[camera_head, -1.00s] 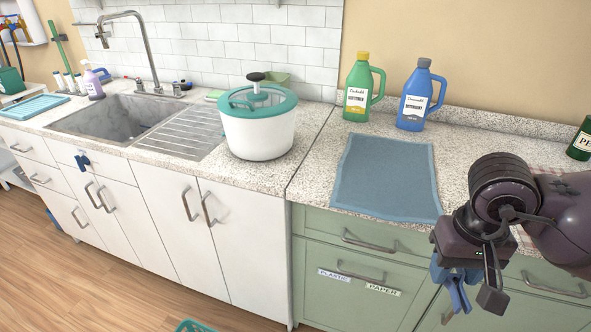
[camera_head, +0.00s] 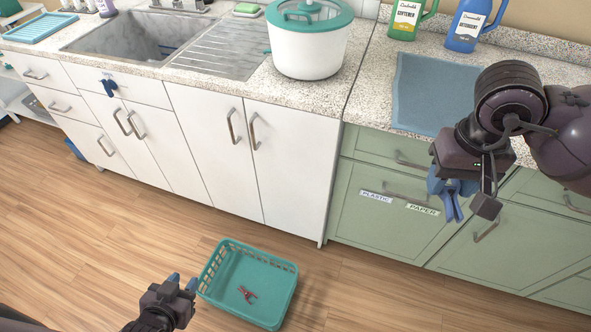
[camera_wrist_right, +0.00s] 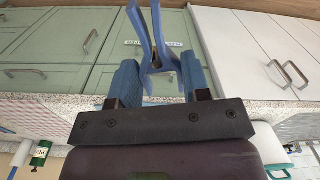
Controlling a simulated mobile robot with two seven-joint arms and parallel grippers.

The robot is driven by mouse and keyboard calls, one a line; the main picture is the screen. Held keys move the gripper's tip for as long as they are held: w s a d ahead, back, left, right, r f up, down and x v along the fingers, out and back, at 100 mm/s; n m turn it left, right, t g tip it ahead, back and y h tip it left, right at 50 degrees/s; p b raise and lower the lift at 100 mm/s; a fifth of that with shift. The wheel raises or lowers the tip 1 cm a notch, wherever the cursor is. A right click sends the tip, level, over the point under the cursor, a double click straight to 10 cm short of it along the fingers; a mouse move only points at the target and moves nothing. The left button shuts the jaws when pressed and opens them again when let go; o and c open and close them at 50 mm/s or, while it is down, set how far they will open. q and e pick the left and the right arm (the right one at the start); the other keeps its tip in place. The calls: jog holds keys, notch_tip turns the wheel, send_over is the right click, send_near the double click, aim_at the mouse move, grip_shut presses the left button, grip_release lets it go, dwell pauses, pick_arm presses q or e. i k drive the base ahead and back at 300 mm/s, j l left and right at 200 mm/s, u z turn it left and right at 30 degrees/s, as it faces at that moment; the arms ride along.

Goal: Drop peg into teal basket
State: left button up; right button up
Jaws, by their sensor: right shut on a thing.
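The blue peg (camera_head: 452,207) is held in my right gripper (camera_head: 456,184), in front of the green cabinet drawers at the right. In the right wrist view the peg (camera_wrist_right: 147,42) stands between the blue finger pads, its two prongs pointing away. The teal basket (camera_head: 282,310) is on the wooden floor at the bottom centre, lower than and left of the peg. A small red peg (camera_head: 247,294) lies inside the basket.
The green cabinet (camera_head: 385,206) with labelled drawers stands close behind my right gripper. A blue cloth (camera_head: 425,92) and a white pot (camera_head: 308,45) are on the counter. A small blue item (camera_head: 109,87) is on the left drawer front. Floor around the basket is clear.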

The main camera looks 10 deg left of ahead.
aim_at(257, 290)
jog(key=j, duration=2.8)
